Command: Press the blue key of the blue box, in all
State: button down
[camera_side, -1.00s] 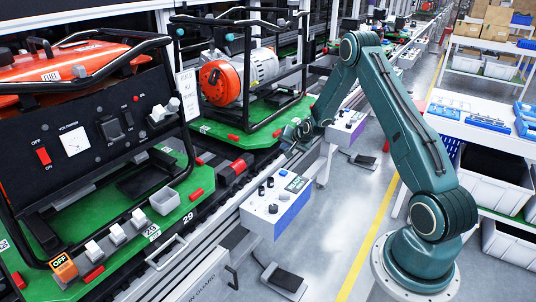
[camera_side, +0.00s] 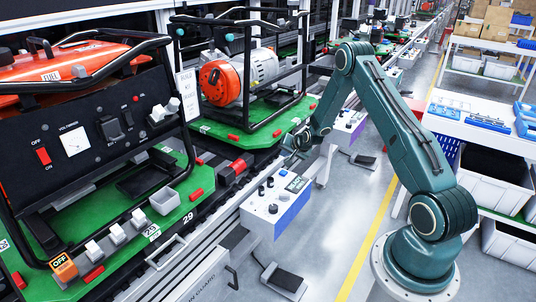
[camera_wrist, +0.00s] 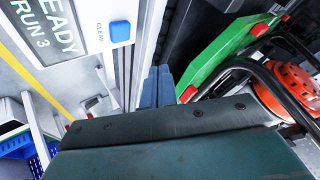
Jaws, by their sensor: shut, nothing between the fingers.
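The blue box (camera_side: 276,220) is a control box with a white top and blue side, beside the conveyor. Its top carries dark knobs and a small display (camera_side: 296,184). The blue key (camera_side: 283,172) is at the far edge of the top. In the wrist view the blue key (camera_wrist: 120,31) is a rounded square on the white panel, beside the display (camera_wrist: 45,28) reading "READY RUN 3". My gripper (camera_side: 288,152) is just beyond the key and above the panel. In the wrist view its shut, empty fingers (camera_wrist: 158,86) are right of the key, apart from it.
A green pallet (camera_side: 226,190) carries a generator with a dark panel on the left. Another green pallet (camera_wrist: 215,62) with an orange-ended motor lies close to my fingers. A second control box (camera_side: 347,125) stands farther along. Open floor lies right of the conveyor.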

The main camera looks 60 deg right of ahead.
aim_at(285, 173)
jog(key=shift+f, duration=2.85)
jog(key=shift+f, duration=0.25)
jog(key=shift+f, duration=0.2)
jog(key=shift+f, duration=0.45)
dwell(1.0)
jog(key=shift+r, duration=0.9)
jog(key=shift+r, duration=2.5)
